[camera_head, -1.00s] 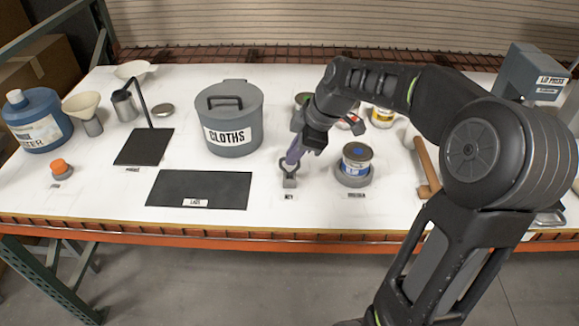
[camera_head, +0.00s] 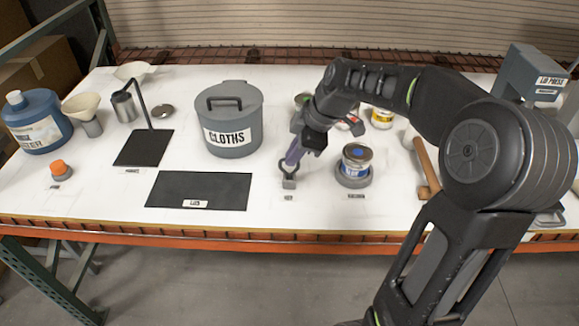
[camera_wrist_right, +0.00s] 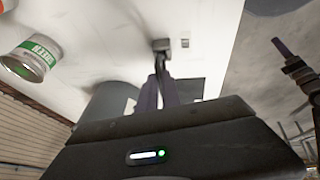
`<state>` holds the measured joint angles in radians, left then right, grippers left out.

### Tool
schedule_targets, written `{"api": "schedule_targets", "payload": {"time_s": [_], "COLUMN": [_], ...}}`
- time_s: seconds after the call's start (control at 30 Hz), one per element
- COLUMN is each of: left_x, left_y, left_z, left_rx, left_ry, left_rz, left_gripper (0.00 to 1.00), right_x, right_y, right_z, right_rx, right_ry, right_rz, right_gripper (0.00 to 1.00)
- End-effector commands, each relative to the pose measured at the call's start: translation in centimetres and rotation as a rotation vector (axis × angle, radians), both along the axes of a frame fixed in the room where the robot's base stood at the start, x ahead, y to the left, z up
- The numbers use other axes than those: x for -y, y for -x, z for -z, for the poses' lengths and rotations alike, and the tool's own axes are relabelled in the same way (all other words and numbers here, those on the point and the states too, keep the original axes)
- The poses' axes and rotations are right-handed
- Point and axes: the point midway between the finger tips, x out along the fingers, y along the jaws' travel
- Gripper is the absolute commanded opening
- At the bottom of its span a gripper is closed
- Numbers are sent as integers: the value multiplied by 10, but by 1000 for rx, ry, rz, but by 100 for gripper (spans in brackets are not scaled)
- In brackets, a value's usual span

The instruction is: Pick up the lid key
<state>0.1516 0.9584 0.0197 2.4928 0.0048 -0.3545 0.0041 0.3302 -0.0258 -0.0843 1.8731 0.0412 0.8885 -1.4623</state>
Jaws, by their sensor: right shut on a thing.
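The lid key (camera_head: 286,169) is a small dark piece with a loop-like shape, upright at a small grey block (camera_head: 289,184) near the table's front edge. My right gripper (camera_head: 292,156) reaches down to it from above, its purple fingers shut on the key's upper part. In the right wrist view the key (camera_wrist_right: 161,62) runs from between the fingers (camera_wrist_right: 159,92) to the block (camera_wrist_right: 161,44); the fingers hide part of it. A purple-tipped arm end at the right of that view looks like my left gripper (camera_wrist_right: 283,48); its opening is unclear.
A black mat (camera_head: 200,185) lies to the left, with the grey CLOTHS bin (camera_head: 232,125) behind. A wooden-handled tool (camera_head: 427,165) lies farther right.

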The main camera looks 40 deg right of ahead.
Motion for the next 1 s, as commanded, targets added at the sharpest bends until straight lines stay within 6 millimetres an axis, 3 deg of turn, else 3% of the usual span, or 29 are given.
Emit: {"api": "schedule_targets", "payload": {"time_s": [0.27,0.7,1.0], "left_x": [0,1,1], "left_y": [0,-1,-1], "left_z": [1,10,10], "left_rx": [0,4,4], "left_ry": [0,2,3], "left_rz": [0,1,2], "left_gripper": [88,88,88], "right_x": [0,0,0], "right_y": [-1,-1,0], "right_z": [-7,-83,-101], "right_rx": [3,5,1], "right_ry": [1,2,-1], "right_rz": [-1,-2,0], "right_gripper": [0,0,0]}}
